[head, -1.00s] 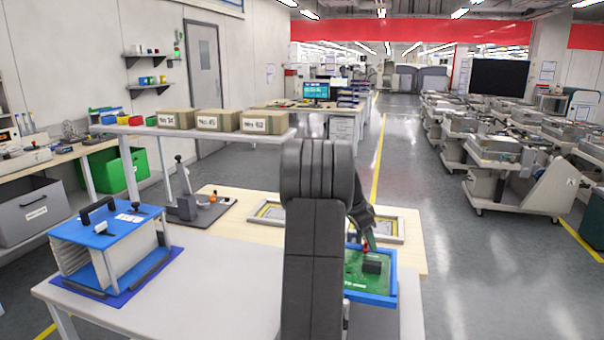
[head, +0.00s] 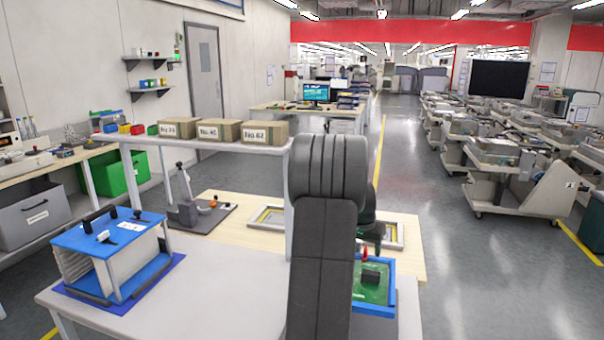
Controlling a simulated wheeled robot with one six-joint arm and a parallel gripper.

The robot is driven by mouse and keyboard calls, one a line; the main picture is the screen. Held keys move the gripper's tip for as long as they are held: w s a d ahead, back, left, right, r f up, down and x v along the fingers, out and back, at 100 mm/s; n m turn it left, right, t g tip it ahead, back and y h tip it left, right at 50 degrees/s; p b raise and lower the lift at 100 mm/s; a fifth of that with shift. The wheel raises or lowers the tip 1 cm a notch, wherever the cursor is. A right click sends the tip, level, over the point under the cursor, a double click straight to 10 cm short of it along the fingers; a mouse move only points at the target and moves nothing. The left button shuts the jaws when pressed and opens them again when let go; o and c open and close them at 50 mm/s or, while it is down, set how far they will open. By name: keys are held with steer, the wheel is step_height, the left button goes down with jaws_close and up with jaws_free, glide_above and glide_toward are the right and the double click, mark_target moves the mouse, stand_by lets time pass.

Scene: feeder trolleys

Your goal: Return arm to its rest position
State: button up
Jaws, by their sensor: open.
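My arm (head: 325,220) rises through the middle of the head view and hides part of the bench behind it. My gripper (head: 373,246) shows only partly, to the right of the arm, in front of the frames on the wooden bench top. It is open, and I see nothing held in it. Below it in the picture is a blue tray (head: 392,290) with a green board (head: 378,294). A dark block (head: 371,277) and a small red part (head: 365,256) show at the board. The gripper appears apart from the board.
A blue-topped rack (head: 110,235) stands on the left of the grey bench (head: 210,290). Behind it are a lever press (head: 190,212) and a shelf with labelled boxes (head: 220,130). Flat yellow-edged frames (head: 268,216) lie on the wooden top. Trolleys (head: 520,180) stand right, beyond open floor.

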steer(key=shift+d+n+t+y+p, duration=0.1)
steer(key=shift+n+t+y+p, duration=0.25)
steer(key=shift+n+p, duration=0.75)
steer(key=shift+n+b, duration=0.3)
steer(key=shift+n, duration=0.2)
